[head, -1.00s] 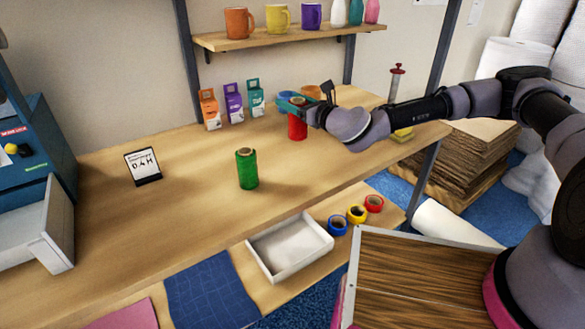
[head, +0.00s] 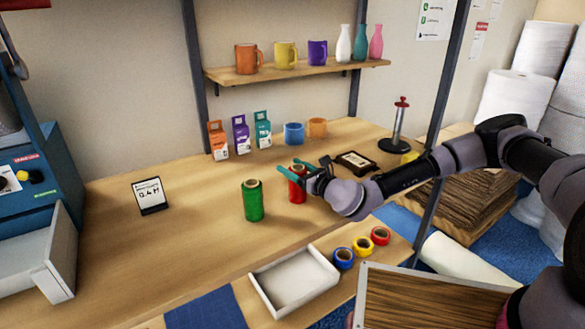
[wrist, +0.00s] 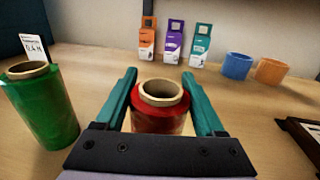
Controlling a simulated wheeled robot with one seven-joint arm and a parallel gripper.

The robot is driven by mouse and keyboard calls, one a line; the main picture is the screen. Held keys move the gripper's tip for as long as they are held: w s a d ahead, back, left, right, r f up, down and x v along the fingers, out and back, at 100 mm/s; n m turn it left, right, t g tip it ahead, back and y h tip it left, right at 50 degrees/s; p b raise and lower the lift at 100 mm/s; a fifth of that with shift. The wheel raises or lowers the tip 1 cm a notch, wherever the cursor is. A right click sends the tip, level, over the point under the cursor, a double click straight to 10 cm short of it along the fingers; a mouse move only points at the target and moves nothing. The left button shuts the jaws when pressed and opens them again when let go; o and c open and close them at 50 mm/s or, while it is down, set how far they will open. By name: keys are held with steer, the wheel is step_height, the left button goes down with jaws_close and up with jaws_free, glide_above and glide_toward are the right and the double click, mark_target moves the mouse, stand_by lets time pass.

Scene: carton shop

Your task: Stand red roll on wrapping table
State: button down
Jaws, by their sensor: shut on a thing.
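The red roll (head: 297,188) is upright at the wrapping table (head: 190,240), right of the green roll (head: 253,202). In the wrist view the red roll (wrist: 160,108) stands between the two teal fingers of my gripper (wrist: 160,100), its hollow core facing up. My gripper (head: 302,174) is shut on the red roll, reaching in from the right. Whether the roll's base touches the table is hard to tell. The green roll also shows at the left of the wrist view (wrist: 45,110).
Orange, purple and teal cartons (head: 240,135) stand at the back, beside blue and orange rings (head: 294,133). A dark framed block (head: 355,162) and a red-topped stand (head: 398,125) are to the right. A white tray (head: 295,283) and tape rolls (head: 362,246) sit at the front.

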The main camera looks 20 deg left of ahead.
jaws_free()
